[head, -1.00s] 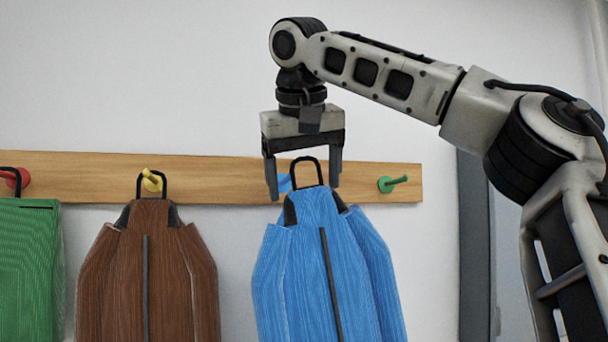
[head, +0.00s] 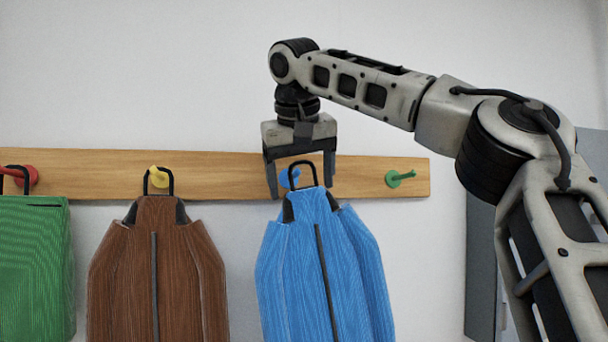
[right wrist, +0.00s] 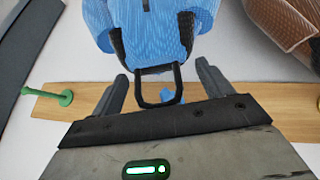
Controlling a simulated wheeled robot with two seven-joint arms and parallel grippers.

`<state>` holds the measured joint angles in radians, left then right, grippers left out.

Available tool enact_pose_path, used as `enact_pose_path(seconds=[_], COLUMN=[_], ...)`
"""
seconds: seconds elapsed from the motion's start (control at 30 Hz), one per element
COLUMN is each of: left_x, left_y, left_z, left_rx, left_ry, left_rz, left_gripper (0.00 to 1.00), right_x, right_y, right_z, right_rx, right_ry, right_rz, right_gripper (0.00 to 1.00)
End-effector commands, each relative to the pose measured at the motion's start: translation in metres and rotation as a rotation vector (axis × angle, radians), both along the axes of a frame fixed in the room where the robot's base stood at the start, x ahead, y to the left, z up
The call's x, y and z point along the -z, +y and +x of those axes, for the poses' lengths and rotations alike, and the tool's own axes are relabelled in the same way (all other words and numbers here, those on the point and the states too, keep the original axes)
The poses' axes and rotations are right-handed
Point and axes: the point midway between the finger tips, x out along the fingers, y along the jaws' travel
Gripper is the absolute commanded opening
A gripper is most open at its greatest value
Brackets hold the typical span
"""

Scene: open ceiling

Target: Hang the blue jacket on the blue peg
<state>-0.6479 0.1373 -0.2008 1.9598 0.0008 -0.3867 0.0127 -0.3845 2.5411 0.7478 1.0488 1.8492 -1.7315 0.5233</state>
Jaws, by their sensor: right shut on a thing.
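The blue jacket (head: 320,270) hangs below my right gripper (head: 300,190), with its black loop (head: 303,163) upright between the two fingers. The blue peg (head: 289,178) shows at the loop's left leg in the head view. In the right wrist view, the blue peg (right wrist: 167,95) shows through the loop (right wrist: 160,104), with the jacket (right wrist: 155,25) beyond. I cannot tell whether the peg passes through the loop. My left gripper is not in view.
The wooden rail (head: 232,178) runs along the wall. A brown jacket (head: 157,275) hangs at the yellow peg (head: 159,177). A green item (head: 32,265) hangs at the red peg (head: 25,180). The green peg (head: 400,178), to the right, is bare.

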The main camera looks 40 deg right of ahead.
Motion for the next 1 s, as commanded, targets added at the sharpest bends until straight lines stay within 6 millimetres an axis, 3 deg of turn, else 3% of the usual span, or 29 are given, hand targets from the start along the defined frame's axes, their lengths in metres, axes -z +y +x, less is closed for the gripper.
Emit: enact_pose_path(seconds=[0.6, 1.0], left_x=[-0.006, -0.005], left_y=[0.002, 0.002], left_z=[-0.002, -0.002], left_rx=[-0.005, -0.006], left_ry=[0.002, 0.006], left_rz=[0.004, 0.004], left_gripper=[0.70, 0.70], right_x=[0.003, 0.011], right_y=[-0.017, -0.021], right_z=[0.030, 0.038], right_rx=[0.000, 0.000], right_ry=[-0.002, -0.004], right_rz=[-0.001, -0.002], right_gripper=[0.17, 0.17])
